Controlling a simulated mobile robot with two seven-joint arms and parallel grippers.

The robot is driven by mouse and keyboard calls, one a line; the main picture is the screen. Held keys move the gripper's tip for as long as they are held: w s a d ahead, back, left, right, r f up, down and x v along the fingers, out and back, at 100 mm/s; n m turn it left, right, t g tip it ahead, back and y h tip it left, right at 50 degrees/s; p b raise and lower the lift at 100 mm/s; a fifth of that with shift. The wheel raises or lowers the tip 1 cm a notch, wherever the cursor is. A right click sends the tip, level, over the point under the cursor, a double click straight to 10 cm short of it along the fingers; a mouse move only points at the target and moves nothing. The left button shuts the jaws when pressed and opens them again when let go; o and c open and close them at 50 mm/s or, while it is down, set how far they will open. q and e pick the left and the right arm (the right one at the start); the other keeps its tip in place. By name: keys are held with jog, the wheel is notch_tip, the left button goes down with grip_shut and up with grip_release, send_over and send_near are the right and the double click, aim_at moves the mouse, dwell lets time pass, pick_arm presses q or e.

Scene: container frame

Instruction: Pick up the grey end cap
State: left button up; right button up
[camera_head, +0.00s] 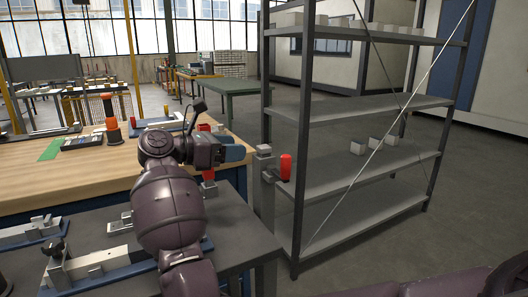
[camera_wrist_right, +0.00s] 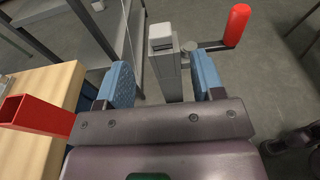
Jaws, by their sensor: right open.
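A light grey end cap (camera_head: 264,150) sits on top of an upright grey post beside the shelf's left front leg. It also shows in the right wrist view (camera_wrist_right: 161,36), top centre. A crank with a red handle (camera_head: 286,167) sticks out from the post; the handle is at the upper right of the wrist view (camera_wrist_right: 238,25). My right gripper (camera_head: 236,153) is open, its blue fingers left of the cap in the head view. In the wrist view, the gap between its fingers (camera_wrist_right: 164,80) is empty nearby, with the post beyond it. My left gripper is out of view.
A grey metal shelf (camera_head: 345,181) stands right of the post, with small grey blocks on it. A wooden bench (camera_head: 80,181) and a dark table (camera_head: 233,226) with metal fixtures lie left. A red open-ended part (camera_wrist_right: 38,114) is close left of my gripper. Floor at right is clear.

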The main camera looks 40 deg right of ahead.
aim_at(261, 147)
jog(key=x, duration=0.3)
jog(key=shift+d, duration=0.1)
jog(key=p+x, duration=0.1)
jog(key=x, duration=0.3)
jog(key=shift+d, duration=0.1)
jog(key=shift+d+f, duration=0.15)
jog(key=shift+d, duration=0.15)
jog(key=c, duration=1)
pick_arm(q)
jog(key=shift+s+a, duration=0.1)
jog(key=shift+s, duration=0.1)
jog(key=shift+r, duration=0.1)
pick_arm(e)
jog(key=shift+r, duration=0.4)
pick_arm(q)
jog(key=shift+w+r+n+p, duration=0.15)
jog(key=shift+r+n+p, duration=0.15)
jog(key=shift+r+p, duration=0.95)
pick_arm(e)
notch_tip(261, 147, up, 19)
